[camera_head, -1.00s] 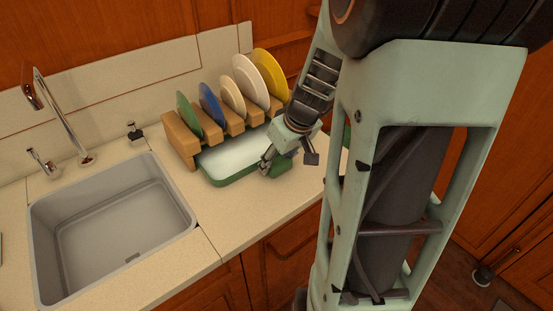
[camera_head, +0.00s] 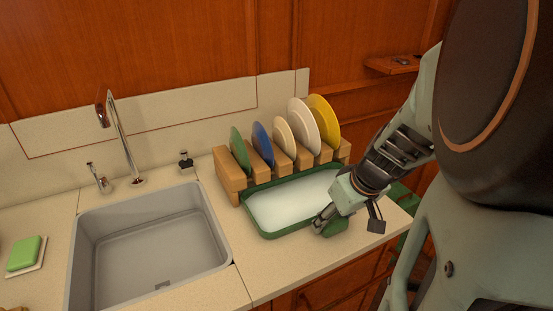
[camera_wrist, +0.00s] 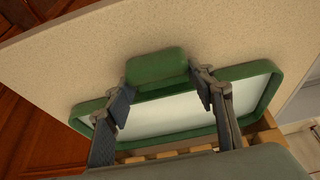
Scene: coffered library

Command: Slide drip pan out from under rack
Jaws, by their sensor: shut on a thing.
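The drip pan (camera_head: 285,207) has a green rim and a pale, whitish inside. It lies on the counter, with much of it out in front of the wooden rack (camera_head: 228,176) and its back edge close along the rack's foot. My gripper (camera_head: 325,222) is at the pan's front edge, shut on its green handle tab, which shows in the wrist view (camera_wrist: 157,66) with a finger at each side. The rack holds a green, a blue, a cream, a white and a yellow plate, all upright.
The sink (camera_head: 150,245) with its faucet (camera_head: 122,140) is left of the pan. A green soap bar (camera_head: 23,253) lies farther left. The counter's front edge (camera_head: 300,283) runs close in front of the pan. A strip of bare counter lies between.

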